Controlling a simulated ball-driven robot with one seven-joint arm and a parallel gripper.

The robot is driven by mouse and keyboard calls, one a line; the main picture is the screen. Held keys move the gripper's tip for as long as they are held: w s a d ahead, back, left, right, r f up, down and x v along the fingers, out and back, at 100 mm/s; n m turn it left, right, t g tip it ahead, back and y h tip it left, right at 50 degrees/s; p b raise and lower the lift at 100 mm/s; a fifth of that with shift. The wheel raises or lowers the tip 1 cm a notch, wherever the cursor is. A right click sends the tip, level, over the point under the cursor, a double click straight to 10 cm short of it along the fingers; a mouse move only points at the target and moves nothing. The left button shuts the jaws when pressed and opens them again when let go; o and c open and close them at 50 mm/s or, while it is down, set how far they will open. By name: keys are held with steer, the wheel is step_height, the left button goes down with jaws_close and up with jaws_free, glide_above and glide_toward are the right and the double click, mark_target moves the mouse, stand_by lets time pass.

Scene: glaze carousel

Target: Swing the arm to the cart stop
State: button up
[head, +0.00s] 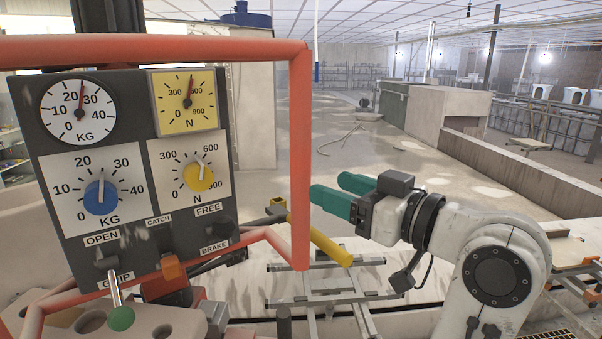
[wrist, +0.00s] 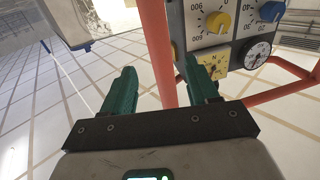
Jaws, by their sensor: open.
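A red tubular frame (head: 301,150) surrounds a dark control panel (head: 122,150) at the left of the head view. The panel has KG and N dials, a blue knob (head: 100,198), a yellow knob (head: 199,178) and a green-tipped lever (head: 121,317). My gripper (head: 328,189), with green fingers, is open and empty just right of the frame's upright. In the wrist view the red upright (wrist: 158,50) appears between the fingertips of my gripper (wrist: 160,72). I cannot tell whether it lies between them in depth. I cannot identify the cart stop with certainty.
A yellow tube (head: 328,243) slants above a grey metal floor frame (head: 330,296). A low concrete wall (head: 490,178) runs along the right. The pale floor behind is mostly open, with a loose hose (head: 340,140) on it.

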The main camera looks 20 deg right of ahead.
mark_target(308, 179)
steer(key=p+x, duration=0.1)
steer(key=x, duration=0.7)
steer(key=shift+c, duration=0.3)
jaws_close()
